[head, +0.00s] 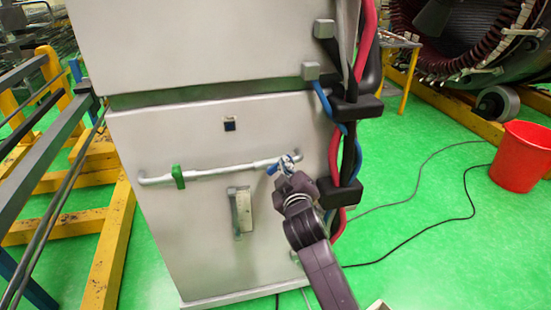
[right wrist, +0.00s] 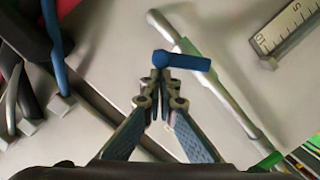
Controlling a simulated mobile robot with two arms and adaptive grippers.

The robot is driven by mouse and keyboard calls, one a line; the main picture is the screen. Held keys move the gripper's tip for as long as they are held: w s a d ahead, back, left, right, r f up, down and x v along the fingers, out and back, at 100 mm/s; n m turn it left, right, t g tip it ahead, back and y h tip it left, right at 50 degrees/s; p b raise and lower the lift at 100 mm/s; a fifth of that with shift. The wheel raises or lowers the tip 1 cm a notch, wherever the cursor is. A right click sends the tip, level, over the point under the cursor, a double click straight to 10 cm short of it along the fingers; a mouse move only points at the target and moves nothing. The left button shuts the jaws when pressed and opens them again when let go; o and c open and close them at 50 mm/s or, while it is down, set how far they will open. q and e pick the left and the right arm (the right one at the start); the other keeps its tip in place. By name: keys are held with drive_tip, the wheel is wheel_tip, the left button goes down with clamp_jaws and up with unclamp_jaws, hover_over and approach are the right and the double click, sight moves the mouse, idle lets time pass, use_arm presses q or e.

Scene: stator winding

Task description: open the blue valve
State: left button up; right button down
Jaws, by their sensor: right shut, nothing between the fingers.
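The blue valve (head: 271,170) sits near the right end of a pale horizontal pipe (head: 215,171) on the front of a grey cabinet. In the right wrist view its blue handle (right wrist: 185,61) lies across the pipe (right wrist: 235,112), just beyond my fingertips. My right gripper (head: 281,172) is at the valve, with its fingers closed together and nothing between them. In the right wrist view the closed tips (right wrist: 161,80) overlap the round left end of the handle. I cannot tell whether they touch it. My left gripper is not in view.
A green valve handle (head: 178,176) hangs at the pipe's left end. A scale plate (head: 243,209) is below the pipe. Thick red, blue and black cables (head: 338,150) run down the cabinet's right side, close to my right arm. Yellow frames (head: 105,262) stand left; a red bucket (head: 520,157) stands right.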

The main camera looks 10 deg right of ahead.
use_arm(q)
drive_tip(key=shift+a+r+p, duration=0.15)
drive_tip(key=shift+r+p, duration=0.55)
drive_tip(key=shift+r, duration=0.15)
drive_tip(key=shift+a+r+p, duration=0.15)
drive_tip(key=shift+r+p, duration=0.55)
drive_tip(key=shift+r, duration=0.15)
use_arm(e)
drive_tip(key=shift+d+f+m+y, duration=0.3)
drive_tip(key=shift+d+f+m, duration=0.2)
drive_tip(key=shift+m, duration=0.55)
drive_tip(key=shift+d+f+m+y, duration=0.3)
drive_tip(key=shift+d+f+m, duration=0.2)
drive_tip(key=shift+m, duration=0.5)
drive_tip(key=shift+d+f+m+y, duration=0.3)
drive_tip(key=shift+d+f+m, duration=0.2)
drive_tip(key=shift+m, duration=0.55)
wheel_tip(320, 180, up, 5)
drive_tip(key=p, duration=0.5)
use_arm(q)
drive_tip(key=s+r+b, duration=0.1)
drive_tip(key=b, duration=0.3)
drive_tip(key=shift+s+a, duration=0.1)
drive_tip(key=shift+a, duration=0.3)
use_arm(e)
drive_tip(key=s+a, duration=0.1)
drive_tip(key=s, duration=0.9)
drive_tip(key=shift+r, duration=0.4)
